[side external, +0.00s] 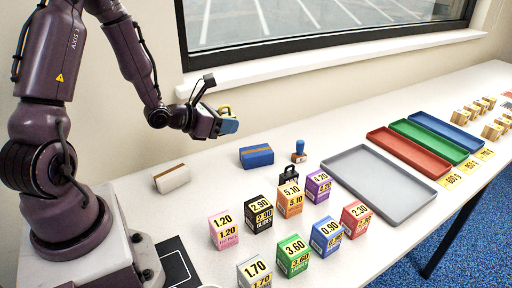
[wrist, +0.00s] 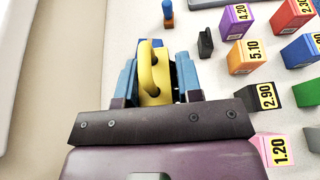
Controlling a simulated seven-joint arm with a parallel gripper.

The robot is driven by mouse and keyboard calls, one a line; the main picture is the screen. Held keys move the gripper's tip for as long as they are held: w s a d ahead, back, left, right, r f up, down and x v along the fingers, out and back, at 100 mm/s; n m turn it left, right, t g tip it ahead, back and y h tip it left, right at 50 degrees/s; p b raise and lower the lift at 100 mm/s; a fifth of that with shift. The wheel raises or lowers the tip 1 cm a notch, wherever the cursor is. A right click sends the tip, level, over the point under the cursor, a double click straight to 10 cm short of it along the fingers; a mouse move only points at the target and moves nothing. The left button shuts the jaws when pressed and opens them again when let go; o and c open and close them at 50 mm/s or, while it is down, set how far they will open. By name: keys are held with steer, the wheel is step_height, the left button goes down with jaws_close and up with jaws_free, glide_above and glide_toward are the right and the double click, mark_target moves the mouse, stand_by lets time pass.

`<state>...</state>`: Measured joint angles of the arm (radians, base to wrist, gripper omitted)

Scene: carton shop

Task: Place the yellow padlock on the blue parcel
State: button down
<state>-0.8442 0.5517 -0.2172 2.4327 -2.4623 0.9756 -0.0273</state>
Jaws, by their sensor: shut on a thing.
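The yellow padlock (wrist: 152,72) is held between the blue fingers of my gripper (wrist: 158,80) in the wrist view. In the side view my gripper (side external: 229,125) is raised above the table, and the yellow padlock (side external: 224,110) shows only in part behind it. The blue parcel (side external: 256,159), with a brown band on top, lies on the white table below and to the right of my gripper, apart from it. In the wrist view I cannot make out the parcel for certain; the gripper and padlock cover that area.
A white parcel (side external: 172,179) lies to the left. A blue-handled stamp (side external: 298,152) and a black padlock-like thing (side external: 261,185) stand near the blue parcel. Several price-marked boxes (side external: 294,255) stand in front. A grey tray (side external: 378,211) and coloured trays (side external: 410,153) are at right.

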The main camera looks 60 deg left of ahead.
steer(key=w+a+f, duration=0.3)
steer(key=w+f, duration=0.1)
steer(key=w, duration=0.4)
glide_above(256, 150)
steer(key=f, duration=0.5)
steer(key=shift+d, duration=0.2)
steer(key=shift+w+a+f, duration=0.1)
steer(key=shift+f, duration=1.55)
steer(key=shift+f, duration=0.15)
steer(key=c, duration=0.8)
jaws_free()
